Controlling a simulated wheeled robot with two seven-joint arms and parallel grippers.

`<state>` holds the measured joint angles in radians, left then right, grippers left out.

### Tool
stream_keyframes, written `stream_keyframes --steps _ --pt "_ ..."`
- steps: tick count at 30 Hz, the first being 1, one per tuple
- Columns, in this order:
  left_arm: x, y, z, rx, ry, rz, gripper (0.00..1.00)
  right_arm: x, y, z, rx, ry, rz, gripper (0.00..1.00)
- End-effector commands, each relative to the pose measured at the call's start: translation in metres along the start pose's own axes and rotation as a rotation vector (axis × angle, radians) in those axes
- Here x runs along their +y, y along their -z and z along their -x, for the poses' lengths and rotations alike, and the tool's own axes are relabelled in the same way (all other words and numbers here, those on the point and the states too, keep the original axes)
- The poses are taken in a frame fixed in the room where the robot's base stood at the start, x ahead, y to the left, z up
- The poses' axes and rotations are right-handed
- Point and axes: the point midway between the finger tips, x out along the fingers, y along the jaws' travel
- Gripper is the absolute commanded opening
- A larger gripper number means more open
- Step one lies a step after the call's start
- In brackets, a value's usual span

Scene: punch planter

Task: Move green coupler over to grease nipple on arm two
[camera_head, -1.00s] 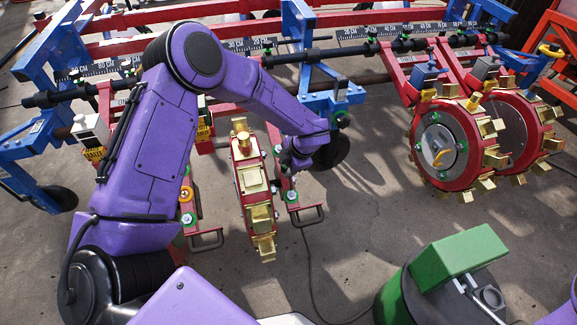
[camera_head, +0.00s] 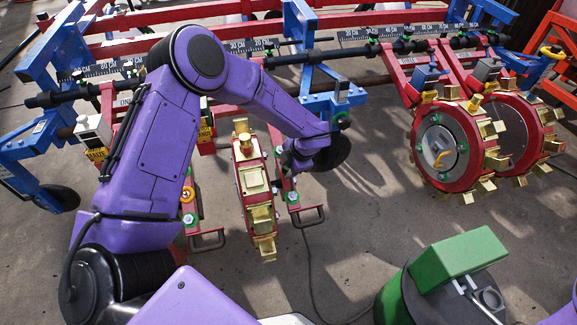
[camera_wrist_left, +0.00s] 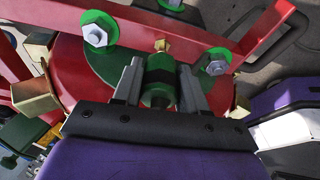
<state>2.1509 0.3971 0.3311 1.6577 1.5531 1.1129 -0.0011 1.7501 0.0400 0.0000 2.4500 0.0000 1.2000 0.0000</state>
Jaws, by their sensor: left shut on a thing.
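In the left wrist view, my left gripper (camera_wrist_left: 158,85) is shut on the green coupler (camera_wrist_left: 158,72), a green cylinder with a dark band, held between two grey fingers. A small brass fitting (camera_wrist_left: 162,45), possibly the grease nipple, shows just beyond the coupler. I cannot tell whether they touch. A red arm (camera_wrist_left: 225,45) of the planter lies behind, with green-ringed bolts on either side. In the head view, my left gripper (camera_head: 287,163) is beside the red arm right of the middle punch wheel (camera_head: 254,190); the coupler is hidden there. My right gripper is not in view.
Red wheels with brass punches (camera_head: 450,150) stand at the right. A green box (camera_head: 460,257) sits on a drum (camera_head: 395,300) at the lower right. A dark hose (camera_head: 311,265) runs across the floor. The blue and red planter frame (camera_head: 320,100) spans the back.

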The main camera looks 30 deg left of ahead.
Motion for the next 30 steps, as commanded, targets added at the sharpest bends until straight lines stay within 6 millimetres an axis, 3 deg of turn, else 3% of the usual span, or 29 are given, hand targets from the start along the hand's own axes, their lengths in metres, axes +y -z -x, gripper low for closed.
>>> stream_keyframes --steps 30 --pt "0.000 -0.005 -0.021 0.000 0.001 0.001 0.00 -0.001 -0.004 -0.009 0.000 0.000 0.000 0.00"
